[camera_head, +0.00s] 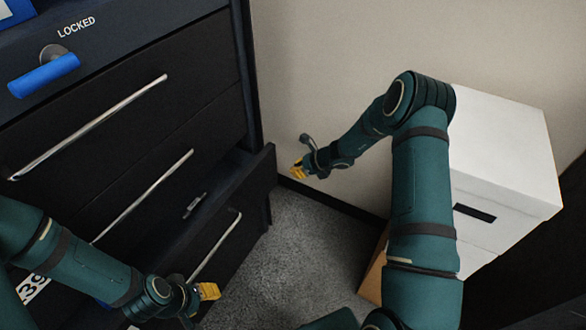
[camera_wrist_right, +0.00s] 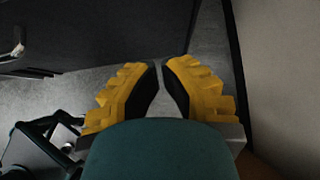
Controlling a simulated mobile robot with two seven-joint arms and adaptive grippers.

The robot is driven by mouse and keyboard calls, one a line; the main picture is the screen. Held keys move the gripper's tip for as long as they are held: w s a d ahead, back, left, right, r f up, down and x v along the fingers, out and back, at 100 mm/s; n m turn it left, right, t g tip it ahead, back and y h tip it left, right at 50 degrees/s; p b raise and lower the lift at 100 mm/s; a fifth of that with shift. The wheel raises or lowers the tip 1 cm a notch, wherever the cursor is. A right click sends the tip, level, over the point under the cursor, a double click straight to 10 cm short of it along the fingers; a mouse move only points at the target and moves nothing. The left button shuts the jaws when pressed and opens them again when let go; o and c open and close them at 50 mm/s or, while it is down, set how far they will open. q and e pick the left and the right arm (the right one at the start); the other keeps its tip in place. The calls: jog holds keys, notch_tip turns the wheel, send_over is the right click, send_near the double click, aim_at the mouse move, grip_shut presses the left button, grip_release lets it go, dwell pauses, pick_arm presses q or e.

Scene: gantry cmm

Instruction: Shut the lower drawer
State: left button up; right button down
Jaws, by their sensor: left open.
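The lower drawer (camera_head: 257,190) of the black cabinet stands pulled out, with its front away from the cabinet and a dark gap behind it. Its silver bar handle (camera_head: 216,246) is on the front face. My left gripper (camera_head: 208,291) is open, low in front of the drawer face near the handle's lower end; I cannot tell whether it touches. My right gripper (camera_head: 298,170) is out to the right of the drawer's far end, near the wall. In the right wrist view its yellow fingers (camera_wrist_right: 160,75) are apart with nothing between them.
The upper drawers with long bar handles (camera_head: 90,125) look shut. A blue handle (camera_head: 43,75) sits beside the word LOCKED. White boxes (camera_head: 500,150) are stacked at right, beyond my right arm. Grey carpet (camera_head: 300,250) is clear in front of the drawer.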

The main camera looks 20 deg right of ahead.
aim_at(269, 170)
jog(key=x, duration=0.3)
jog(key=r+b+x, duration=0.1)
jog(key=x, duration=0.2)
jog(key=w+x, duration=0.1)
jog(key=x, duration=0.3)
jog(key=shift+a+r, duration=0.25)
jog(key=shift+a, duration=0.1)
pick_arm(q)
jog(key=shift+w+f, duration=0.2)
jog(key=shift+f, duration=0.6)
pick_arm(e)
jog(key=shift+w+a, duration=0.35)
jog(key=shift+w, duration=0.15)
jog(key=shift+w, duration=0.1)
